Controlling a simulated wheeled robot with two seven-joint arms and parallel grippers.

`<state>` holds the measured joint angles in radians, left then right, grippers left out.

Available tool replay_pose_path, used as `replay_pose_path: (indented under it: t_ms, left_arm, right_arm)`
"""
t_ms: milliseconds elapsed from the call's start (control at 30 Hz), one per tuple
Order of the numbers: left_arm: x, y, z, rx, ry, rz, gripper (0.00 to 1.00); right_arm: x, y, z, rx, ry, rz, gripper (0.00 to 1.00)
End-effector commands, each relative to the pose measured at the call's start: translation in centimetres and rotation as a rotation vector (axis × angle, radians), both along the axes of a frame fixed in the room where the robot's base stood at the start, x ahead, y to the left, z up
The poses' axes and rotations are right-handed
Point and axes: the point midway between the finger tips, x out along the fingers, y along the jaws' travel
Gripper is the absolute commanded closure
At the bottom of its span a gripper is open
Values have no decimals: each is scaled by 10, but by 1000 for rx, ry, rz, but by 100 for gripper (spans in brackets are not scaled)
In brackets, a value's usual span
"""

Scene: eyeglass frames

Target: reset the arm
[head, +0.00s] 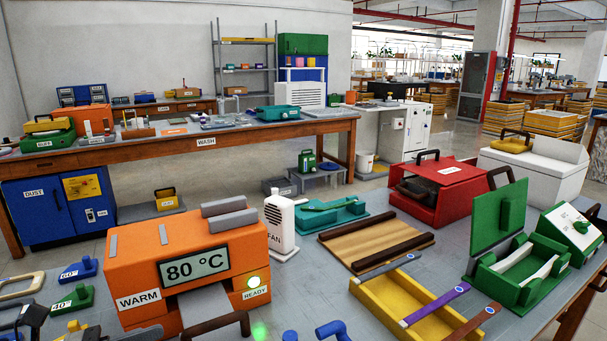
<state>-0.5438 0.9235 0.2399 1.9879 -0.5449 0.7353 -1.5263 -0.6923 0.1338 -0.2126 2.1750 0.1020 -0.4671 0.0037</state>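The task names an arm, but I cannot make out either of my arms or grippers in the head view. An orange warmer (135,262) labelled WARM stands at the front left of the near table. Its display (193,267) reads 80 °C, and a lit round lamp (254,281) sits above the READY label. A yellow tray (375,297) lies at the front middle, with a purple-topped strip (436,304) and a brown strip (472,322) across it. A green box (497,222) with its lid raised stands to the right.
A white fan (281,226) stands beside the warmer. A wooden board with dark rails (372,240) and a red case (437,192) lie behind the tray. A white bin (535,172) stands at the back right. Green and blue weights crowd the left. Grey table shows between the fan and tray.

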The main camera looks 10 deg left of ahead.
Motion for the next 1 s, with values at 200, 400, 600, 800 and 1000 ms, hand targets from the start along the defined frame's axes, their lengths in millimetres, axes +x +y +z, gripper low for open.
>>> replay_pose_path:
  t_ms: [200, 400, 600, 800, 1000]
  left_arm:
    - [25, -32, 2, 2, -6, -2, 64]
    - [43, -56, 3, 0, -5, 0, 64]
    - [55, -73, 1, 0, -2, 0, 64]
    - [60, -80, 1, 1, -2, 0, 64]
    - [60, -78, 0, 2, -1, 0, 64]
  right_arm:
    - [2, 0, 3, -2, -5, 0, 64]
    - [2, -1, 6, -8, -3, 1, 64]
    - [1, -1, 6, -14, 1, 2, 64]
    - [0, -1, 6, -17, 3, 3, 64]
    - [0, -1, 5, -18, 5, 3, 64]
